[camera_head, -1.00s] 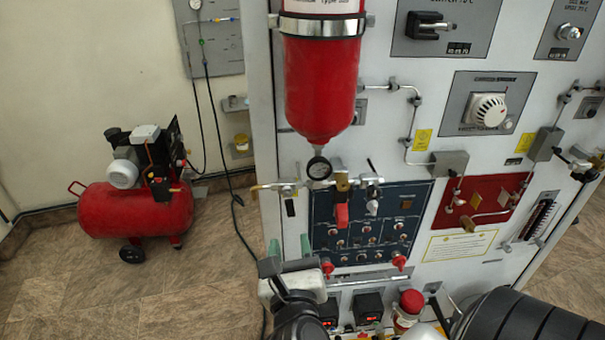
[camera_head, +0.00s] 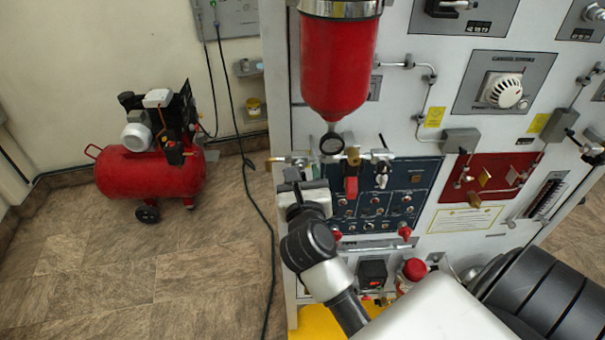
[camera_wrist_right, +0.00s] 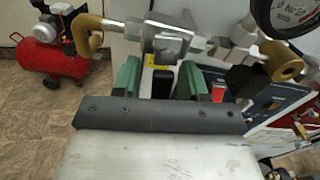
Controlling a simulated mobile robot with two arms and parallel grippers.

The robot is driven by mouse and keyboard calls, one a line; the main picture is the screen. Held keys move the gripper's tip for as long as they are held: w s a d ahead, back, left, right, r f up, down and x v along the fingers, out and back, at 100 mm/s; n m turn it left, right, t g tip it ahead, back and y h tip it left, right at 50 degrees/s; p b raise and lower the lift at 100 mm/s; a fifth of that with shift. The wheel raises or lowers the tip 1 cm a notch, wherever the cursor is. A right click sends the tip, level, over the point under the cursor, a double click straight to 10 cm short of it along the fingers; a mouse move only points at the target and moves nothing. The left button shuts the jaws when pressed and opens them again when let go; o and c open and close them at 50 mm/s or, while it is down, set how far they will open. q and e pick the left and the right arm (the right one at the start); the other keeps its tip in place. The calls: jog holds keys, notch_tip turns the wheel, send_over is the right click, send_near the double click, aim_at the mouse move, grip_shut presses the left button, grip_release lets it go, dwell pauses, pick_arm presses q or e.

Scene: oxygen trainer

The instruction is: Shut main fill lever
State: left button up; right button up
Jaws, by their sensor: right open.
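My right gripper (camera_head: 303,184) is raised at the left end of the pipe row under the red cylinder. In the wrist view its green fingertips (camera_wrist_right: 159,75) are apart, with a black lever-like piece (camera_wrist_right: 163,85) showing between them against the white panel. I cannot tell whether they touch it. A grey metal valve body (camera_wrist_right: 172,42) is just above the fingers. A red lever (camera_head: 350,187) hangs to the right, outside the fingers, and a white lever (camera_head: 382,178) hangs beyond it. No label shows which one is the main fill lever. My left gripper is not seen.
A round gauge (camera_head: 332,144) hangs below the red cylinder (camera_head: 338,70), close to the right gripper. A brass fitting (camera_wrist_right: 86,35) stands left of the fingers. The red compressor (camera_head: 150,175) stands apart on open floor.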

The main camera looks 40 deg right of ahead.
jog(key=shift+c, duration=0.4)
grip_shut()
jog(key=shift+w+a+f+m+b, duration=0.15)
jog(key=shift+a+m+b, duration=0.1)
jog(key=shift+m+b, duration=0.4)
jog(key=shift+o, duration=0.4)
grip_release()
